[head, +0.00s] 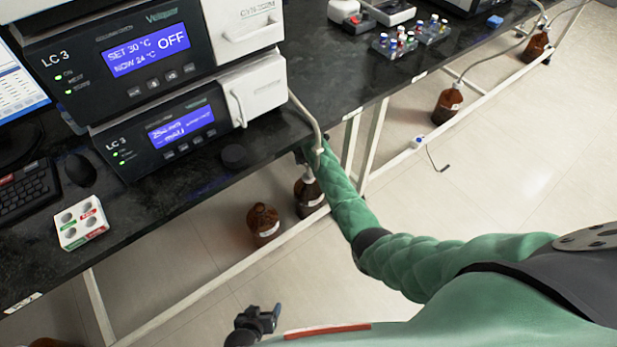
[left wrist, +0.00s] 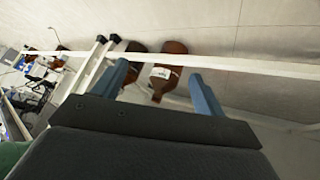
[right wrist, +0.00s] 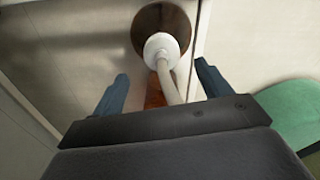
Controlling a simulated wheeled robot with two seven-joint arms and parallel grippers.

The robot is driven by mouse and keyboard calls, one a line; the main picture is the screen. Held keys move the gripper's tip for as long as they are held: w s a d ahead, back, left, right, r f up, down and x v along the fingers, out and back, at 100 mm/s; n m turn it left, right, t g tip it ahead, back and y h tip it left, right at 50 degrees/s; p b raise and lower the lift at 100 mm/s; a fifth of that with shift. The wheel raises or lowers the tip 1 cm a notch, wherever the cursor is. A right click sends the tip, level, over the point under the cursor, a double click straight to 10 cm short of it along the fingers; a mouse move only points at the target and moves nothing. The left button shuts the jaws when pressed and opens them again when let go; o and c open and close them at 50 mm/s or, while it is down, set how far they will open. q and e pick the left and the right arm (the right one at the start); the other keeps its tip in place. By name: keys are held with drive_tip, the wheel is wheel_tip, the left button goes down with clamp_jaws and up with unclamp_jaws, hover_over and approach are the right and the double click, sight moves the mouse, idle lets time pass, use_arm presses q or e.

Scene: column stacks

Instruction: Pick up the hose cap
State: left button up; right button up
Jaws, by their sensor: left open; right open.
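The white hose cap (right wrist: 160,47) sits over a brown bottle (right wrist: 150,16) in the right wrist view, with a pale hose (right wrist: 172,82) running from it toward my gripper. In the head view, the cap (head: 308,175) is at the top of a brown bottle (head: 309,198) below the bench edge. My right gripper (right wrist: 161,70) is open, its fingers on either side of the hose, with the cap just ahead; contact cannot be told. In the head view its hand is largely hidden at the bench edge. My left gripper (head: 268,318) is open and empty, low and away from the cap.
Another brown bottle (head: 264,224) without a white cap stands beside it on the floor. A white bench rail (head: 225,277) runs close by. The black bench (head: 210,165) overhangs the bottles. A small white-and-blue item (head: 417,142) with a dark tube lies on the open floor.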

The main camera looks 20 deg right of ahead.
sight(308, 175)
drive_tip(key=f, duration=0.4)
drive_tip(key=shift+d+f, duration=0.1)
drive_tip(key=shift+d, duration=0.15)
drive_tip(key=shift+f+b, duration=0.3)
drive_tip(key=shift+f, duration=0.25)
use_arm(q)
drive_tip(key=shift+s+f, duration=0.25)
drive_tip(key=shift+f, duration=0.75)
use_arm(e)
drive_tip(key=shift+c, duration=0.5)
drive_tip(key=c, duration=1)
